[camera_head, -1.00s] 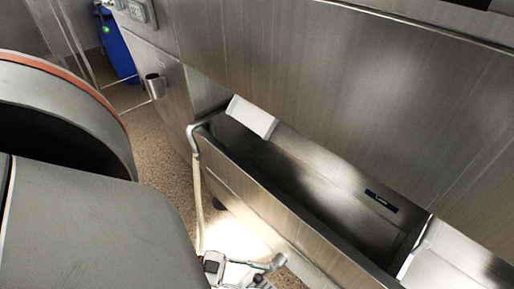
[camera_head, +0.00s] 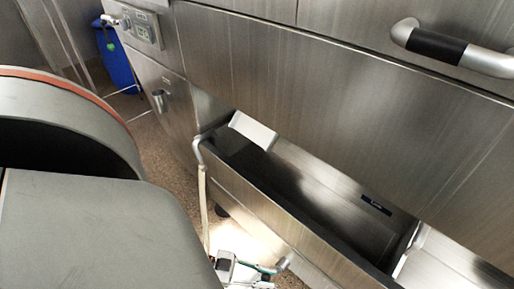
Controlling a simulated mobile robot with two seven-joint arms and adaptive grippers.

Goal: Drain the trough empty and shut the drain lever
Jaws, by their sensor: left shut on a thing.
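The trough (camera_head: 262,207) is a long steel basin below the steel cabinet front, running from centre left to lower right. Its inside is dark with bright reflections; I see no clear water surface. A small dark label (camera_head: 376,204) is on its back wall. A grey bent lever (camera_head: 284,262), apparently the drain lever, shows low on the trough's front. My left gripper (camera_head: 262,269), with white, dark and teal parts, is at the bottom edge, shut at this lever; the exact contact is cut off by the frame. My right gripper is out of view.
A pale hose or pipe (camera_head: 204,205) runs down from the trough's left corner. A bar handle (camera_head: 450,47) is at the upper right. A metal cup-like fitting (camera_head: 160,100) is on the left panel. A blue bin (camera_head: 118,62) stands behind. Speckled floor shows at left.

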